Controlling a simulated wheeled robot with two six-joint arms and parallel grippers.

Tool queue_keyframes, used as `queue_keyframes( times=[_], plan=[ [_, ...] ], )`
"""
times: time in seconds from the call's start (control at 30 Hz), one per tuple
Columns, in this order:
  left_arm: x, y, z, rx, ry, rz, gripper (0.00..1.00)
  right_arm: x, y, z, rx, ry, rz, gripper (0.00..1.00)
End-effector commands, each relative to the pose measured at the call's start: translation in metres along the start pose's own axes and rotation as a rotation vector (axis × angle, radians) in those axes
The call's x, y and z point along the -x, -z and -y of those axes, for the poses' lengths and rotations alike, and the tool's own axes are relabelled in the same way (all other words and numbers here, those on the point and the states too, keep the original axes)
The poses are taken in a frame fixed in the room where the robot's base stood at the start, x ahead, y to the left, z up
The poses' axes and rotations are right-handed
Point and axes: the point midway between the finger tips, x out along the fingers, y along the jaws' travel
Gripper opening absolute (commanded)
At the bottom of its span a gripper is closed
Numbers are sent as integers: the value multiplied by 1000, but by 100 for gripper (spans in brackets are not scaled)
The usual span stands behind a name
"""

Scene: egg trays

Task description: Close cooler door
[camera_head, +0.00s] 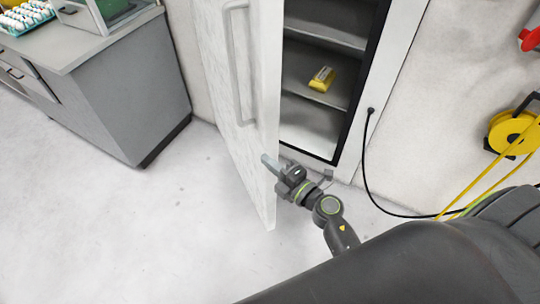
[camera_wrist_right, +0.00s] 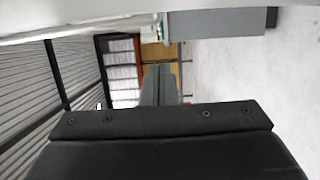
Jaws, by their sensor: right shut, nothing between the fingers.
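The white cooler door (camera_head: 215,55) stands open, swung out from the cooler (camera_head: 392,60), with a long bar handle (camera_head: 235,65) on its visible face. My right gripper (camera_head: 269,162) is shut and empty at the door's right edge, low down, in front of the opening. I cannot tell whether its fingers touch the door. Its closed fingers also show in the right wrist view (camera_wrist_right: 160,85). My left gripper is not in view.
A yellow package (camera_head: 321,79) lies on a cooler shelf. A grey cabinet (camera_head: 120,100) with an egg tray (camera_head: 25,17) on top stands at left. A black cable (camera_head: 365,170) runs down beside the cooler to the floor. A yellow reel (camera_head: 512,132) hangs at right. The floor at left is clear.

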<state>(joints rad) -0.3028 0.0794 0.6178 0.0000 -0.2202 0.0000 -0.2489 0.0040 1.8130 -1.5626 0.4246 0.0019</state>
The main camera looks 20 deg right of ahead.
Motion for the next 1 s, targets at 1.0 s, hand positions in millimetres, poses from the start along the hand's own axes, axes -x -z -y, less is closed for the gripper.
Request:
queue_keyframes(
  times=[1.0],
  plan=[
    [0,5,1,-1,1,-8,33,-62,-38,0,-2,0,2,0]
  ],
)
